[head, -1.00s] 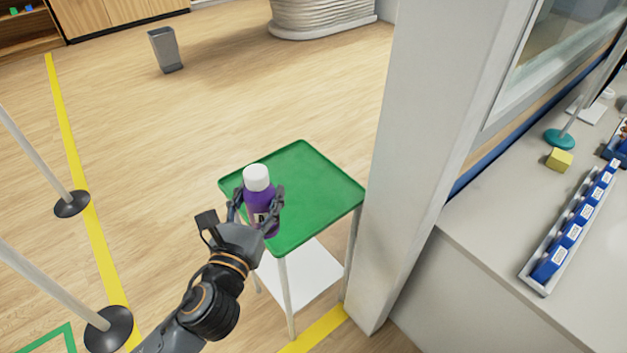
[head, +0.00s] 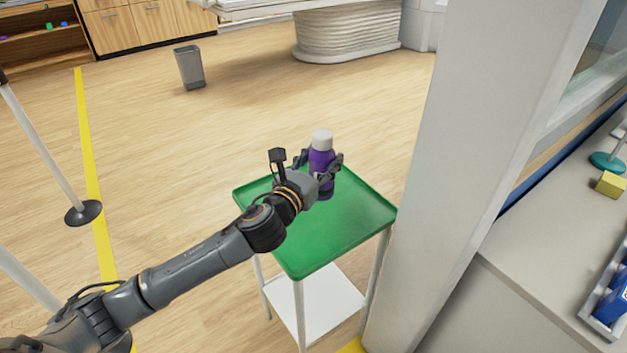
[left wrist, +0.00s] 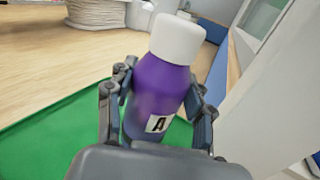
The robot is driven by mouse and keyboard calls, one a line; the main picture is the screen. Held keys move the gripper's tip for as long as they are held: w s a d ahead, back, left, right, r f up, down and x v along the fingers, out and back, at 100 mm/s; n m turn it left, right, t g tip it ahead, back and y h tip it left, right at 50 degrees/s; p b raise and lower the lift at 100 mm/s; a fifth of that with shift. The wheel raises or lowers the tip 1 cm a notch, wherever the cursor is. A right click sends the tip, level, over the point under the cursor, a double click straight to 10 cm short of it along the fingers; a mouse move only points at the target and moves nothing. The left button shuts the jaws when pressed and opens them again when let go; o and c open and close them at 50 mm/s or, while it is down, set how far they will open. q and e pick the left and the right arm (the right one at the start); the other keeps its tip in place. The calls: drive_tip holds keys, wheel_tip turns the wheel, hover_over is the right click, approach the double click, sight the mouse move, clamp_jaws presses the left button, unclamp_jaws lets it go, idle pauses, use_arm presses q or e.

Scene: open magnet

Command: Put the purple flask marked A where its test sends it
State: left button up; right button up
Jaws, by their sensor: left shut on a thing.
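The purple flask (head: 321,160) has a white cap and stands upright in my left gripper (head: 319,172). In the left wrist view the purple flask (left wrist: 158,95) shows a white label with the letter A, and the left gripper (left wrist: 160,100) has a finger on each side of it. The flask is over the green tray top (head: 345,222) of a small stand. I cannot tell whether its base touches the tray. My right gripper is not in view.
A pale pillar (head: 460,150) stands close to the right of the stand. Further right is a counter (head: 520,250) with a yellow block (head: 610,184) and a blue box rack (head: 608,305). Posts with a black base (head: 82,213) stand at left. A grey bin (head: 189,67) is behind.

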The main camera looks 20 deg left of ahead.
use_arm(q)
drive_tip(key=w+a+f+b, duration=0.2)
drive_tip(key=w+f, duration=0.3)
drive_tip(key=f, duration=0.4)
drive_tip(key=shift+w+a+f, duration=0.25)
drive_tip(key=shift+a+f, duration=0.05)
drive_tip(key=shift+a, duration=0.4)
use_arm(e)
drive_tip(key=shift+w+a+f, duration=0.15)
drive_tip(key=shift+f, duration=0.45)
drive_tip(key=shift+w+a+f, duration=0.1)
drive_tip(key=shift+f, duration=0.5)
use_arm(q)
drive_tip(key=o, duration=1.3)
drive_tip(key=shift+f, duration=0.15)
drive_tip(key=shift+o, duration=0.2)
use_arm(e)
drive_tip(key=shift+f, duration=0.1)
use_arm(q)
drive_tip(key=shift+r, duration=0.2)
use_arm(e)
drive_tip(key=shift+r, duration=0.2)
use_arm(q)
drive_tip(key=s+a, duration=0.2)
drive_tip(key=s, duration=1)
drive_tip(key=shift+a+b, duration=0.2)
drive_tip(key=shift+b, duration=0.2)
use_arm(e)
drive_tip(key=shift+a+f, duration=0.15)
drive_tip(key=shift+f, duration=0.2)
